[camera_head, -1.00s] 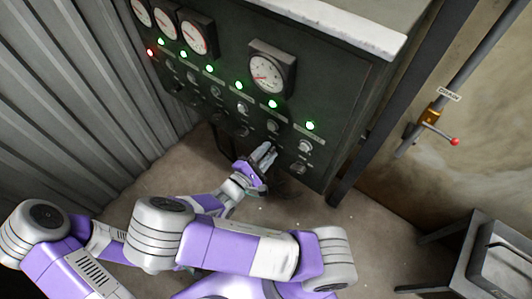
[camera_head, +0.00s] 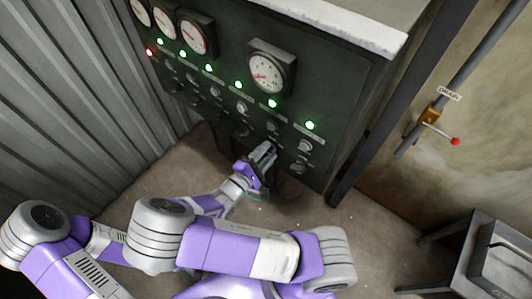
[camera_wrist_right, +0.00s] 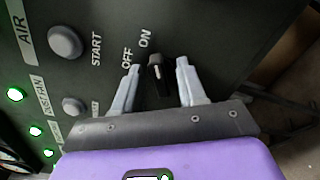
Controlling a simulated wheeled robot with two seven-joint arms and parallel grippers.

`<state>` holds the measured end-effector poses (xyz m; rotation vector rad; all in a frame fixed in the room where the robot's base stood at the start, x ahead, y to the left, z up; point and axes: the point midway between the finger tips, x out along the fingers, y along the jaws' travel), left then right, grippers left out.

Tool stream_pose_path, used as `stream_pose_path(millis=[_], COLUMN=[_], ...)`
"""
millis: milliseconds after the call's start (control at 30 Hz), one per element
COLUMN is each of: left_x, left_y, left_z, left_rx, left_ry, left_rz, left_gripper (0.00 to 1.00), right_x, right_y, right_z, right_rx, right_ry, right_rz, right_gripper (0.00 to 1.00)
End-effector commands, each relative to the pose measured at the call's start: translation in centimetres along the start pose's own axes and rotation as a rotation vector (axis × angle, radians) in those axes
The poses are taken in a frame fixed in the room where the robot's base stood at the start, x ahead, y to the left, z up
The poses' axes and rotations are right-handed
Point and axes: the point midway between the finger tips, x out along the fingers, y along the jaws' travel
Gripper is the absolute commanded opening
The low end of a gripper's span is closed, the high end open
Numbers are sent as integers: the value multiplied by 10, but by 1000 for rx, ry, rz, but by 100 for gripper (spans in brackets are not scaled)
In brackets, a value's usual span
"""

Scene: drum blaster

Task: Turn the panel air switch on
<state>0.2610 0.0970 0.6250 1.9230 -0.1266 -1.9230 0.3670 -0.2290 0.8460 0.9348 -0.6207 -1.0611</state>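The panel air switch (camera_wrist_right: 157,72) is a small black knob with a pale mark, below the START button in the column labelled AIR in the right wrist view. OFF and ON are printed beside it, and the mark's exact setting is hard to read. My right gripper (camera_wrist_right: 158,65) is open, with one finger on each side of the knob. I cannot tell whether either finger touches it. My left gripper is out of view.
The panel carries round gauges (camera_head: 267,73), a row of mostly green lamps (camera_head: 310,125) and more knobs (camera_head: 305,146). A pipe with a red-tipped valve handle (camera_head: 455,141) is on the right wall. A dark metal stand (camera_head: 500,260) is at lower right. Corrugated wall stands left.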

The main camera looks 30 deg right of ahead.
Motion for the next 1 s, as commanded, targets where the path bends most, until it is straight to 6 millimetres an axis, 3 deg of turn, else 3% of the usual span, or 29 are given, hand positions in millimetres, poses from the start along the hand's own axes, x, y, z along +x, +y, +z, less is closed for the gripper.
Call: stream_pose_path(millis=[267,700,1000], left_x=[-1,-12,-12], left_y=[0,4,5], left_z=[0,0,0], left_rx=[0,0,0], left_ry=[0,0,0], left_rz=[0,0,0], left_gripper=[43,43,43], right_x=[-3,-67,-76], right_y=[1,1,0], right_z=[0,0,0], right_rx=[0,1,0], right_ry=[-1,2,-1], right_rz=[2,2,1], right_gripper=[40,40,40])
